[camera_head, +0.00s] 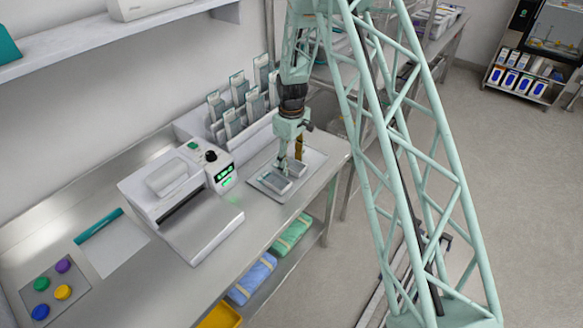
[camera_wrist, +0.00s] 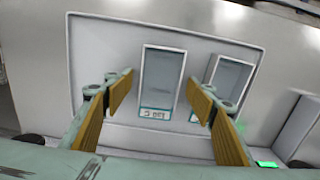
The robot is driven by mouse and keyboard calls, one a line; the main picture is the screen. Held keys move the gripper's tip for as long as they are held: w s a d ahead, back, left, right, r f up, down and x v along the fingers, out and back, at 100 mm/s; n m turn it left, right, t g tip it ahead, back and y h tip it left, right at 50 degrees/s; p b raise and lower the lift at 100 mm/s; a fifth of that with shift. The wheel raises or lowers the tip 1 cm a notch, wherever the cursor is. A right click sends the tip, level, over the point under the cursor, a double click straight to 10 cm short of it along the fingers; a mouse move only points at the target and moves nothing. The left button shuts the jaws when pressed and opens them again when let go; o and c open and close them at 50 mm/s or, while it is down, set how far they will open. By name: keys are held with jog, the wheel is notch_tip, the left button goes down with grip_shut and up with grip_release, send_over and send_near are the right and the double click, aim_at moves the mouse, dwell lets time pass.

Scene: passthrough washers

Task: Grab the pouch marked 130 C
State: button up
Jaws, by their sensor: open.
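My gripper (camera_head: 290,160) is open and points down over a shallow metal tray (camera_head: 258,185) on the bench. In the wrist view, the tray (camera_wrist: 100,50) holds two grey-white pouches with small labels at their near ends. One pouch (camera_wrist: 162,75) lies between the open fingers of my gripper (camera_wrist: 161,98), not clasped. In the head view the pouches (camera_head: 275,182) show just below the fingers.
A white sealing machine (camera_head: 170,185) with a green display stands left of the tray. A rack of upright pouches (camera_head: 237,105) stands behind it. A mat with coloured knobs (camera_head: 52,285) lies at the far left.

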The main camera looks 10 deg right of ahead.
aim_at(291, 164)
jog(key=shift+c, duration=0.4)
jog(key=c, duration=0.7)
jog(key=shift+o, duration=0.2)
jog(key=shift+r, duration=0.15)
jog(key=shift+r, duration=1.7)
jog(key=s, duration=0.5)
jog(key=s+r+b, duration=0.1)
jog(key=s, duration=0.4)
jog(key=s+b, duration=0.1)
jog(key=s, duration=0.5)
jog(key=shift+a+r, duration=0.15)
jog(key=shift+a, duration=0.25)
